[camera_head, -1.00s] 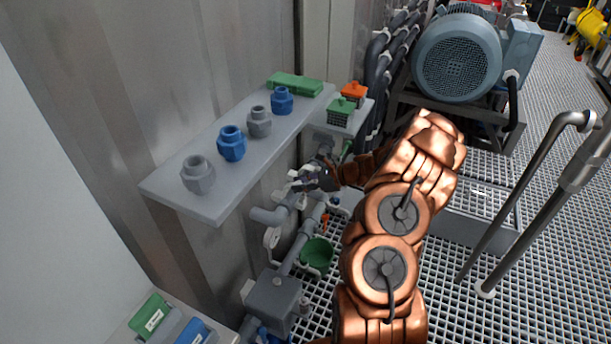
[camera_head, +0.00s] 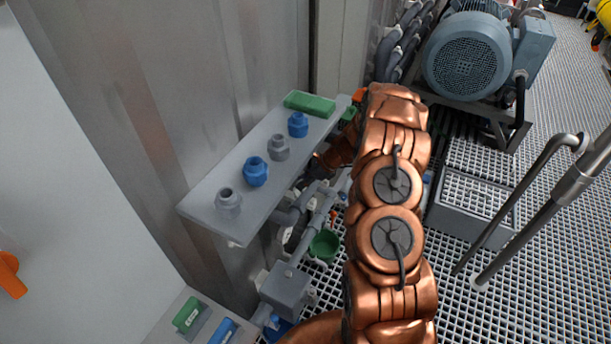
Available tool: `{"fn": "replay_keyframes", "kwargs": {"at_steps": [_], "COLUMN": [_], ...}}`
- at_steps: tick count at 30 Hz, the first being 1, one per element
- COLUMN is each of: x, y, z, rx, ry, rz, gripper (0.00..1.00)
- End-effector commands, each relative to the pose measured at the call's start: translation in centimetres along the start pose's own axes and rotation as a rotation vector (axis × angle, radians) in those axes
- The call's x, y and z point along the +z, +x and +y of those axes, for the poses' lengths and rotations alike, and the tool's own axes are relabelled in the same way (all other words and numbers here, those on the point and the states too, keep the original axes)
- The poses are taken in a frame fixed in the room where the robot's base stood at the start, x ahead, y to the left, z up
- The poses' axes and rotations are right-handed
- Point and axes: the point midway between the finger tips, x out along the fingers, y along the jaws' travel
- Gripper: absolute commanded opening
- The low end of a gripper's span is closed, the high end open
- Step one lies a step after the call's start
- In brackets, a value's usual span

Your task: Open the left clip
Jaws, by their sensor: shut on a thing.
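The left clip (camera_head: 286,250) is a small pale piece on the grey pipework below the shelf, and only a bit of it shows. I cannot make out whether the clip is open or closed.
The grey shelf (camera_head: 262,202) above holds grey and blue fittings and a green box (camera_head: 310,104). A green cup (camera_head: 324,245) and a grey box (camera_head: 287,290) are close by. A motor (camera_head: 466,57) stands behind, and a handrail (camera_head: 535,185) is on the right.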

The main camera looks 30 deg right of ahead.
Motion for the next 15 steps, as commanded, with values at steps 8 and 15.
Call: {"fn": "replay_keyframes", "kwargs": {"at_steps": [8,15], "x": [-0.18,-0.29], "y": [0.00,0.09], "z": [0.07,0.03], "rx": [0.013,0.014], "ry": [0.015,0.019], "rz": [0.041,0.047], "gripper": [0.00,0.00]}}
